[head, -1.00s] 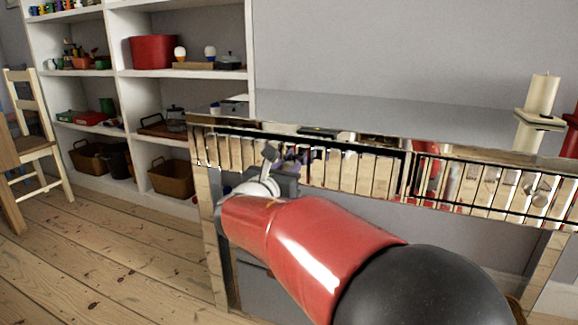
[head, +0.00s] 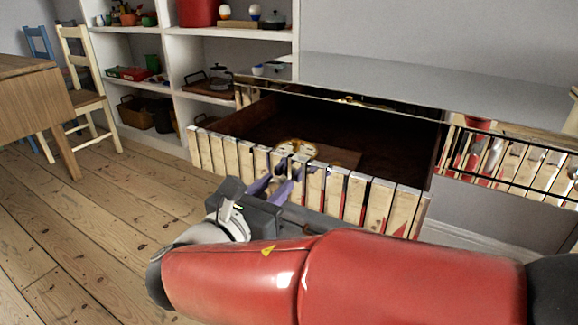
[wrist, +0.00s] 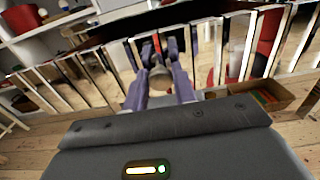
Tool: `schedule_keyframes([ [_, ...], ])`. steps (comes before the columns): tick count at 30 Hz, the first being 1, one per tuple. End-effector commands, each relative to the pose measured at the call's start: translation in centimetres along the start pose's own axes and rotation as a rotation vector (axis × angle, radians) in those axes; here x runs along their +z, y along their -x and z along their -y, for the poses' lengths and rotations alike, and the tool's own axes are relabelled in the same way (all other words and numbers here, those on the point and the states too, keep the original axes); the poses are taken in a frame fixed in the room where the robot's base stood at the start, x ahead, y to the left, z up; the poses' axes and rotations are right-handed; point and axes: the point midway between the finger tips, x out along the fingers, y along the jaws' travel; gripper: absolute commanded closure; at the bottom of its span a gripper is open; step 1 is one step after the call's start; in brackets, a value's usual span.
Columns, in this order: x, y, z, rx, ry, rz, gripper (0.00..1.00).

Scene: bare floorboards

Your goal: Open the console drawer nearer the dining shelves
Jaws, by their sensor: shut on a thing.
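The console (head: 420,85) has a mirrored top and stands against the wall. Its left drawer (head: 215,152), on the side by the white dining shelves (head: 235,48), is pulled far out. Its slatted, mirrored front stands well away from the console, and the dark wooden inside shows. My gripper (head: 284,178) is at the middle of that drawer front, its purple fingers shut on the drawer's handle. The wrist view shows the fingers (wrist: 160,62) against the slatted front; the handle is mostly hidden between them. A pale round-patterned item (head: 297,148) shows just behind the drawer front.
The console's right drawer (head: 510,160) is closed. A cream chair (head: 85,85) and a wooden table (head: 35,95) stand at the left. Floorboards between them and the open drawer are clear.

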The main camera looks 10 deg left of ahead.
Motion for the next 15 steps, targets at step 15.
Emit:
schedule_keyframes([
  [15, -0.1, 2.5, 0.0, -0.001, 0.0, -0.001, 1.0],
])
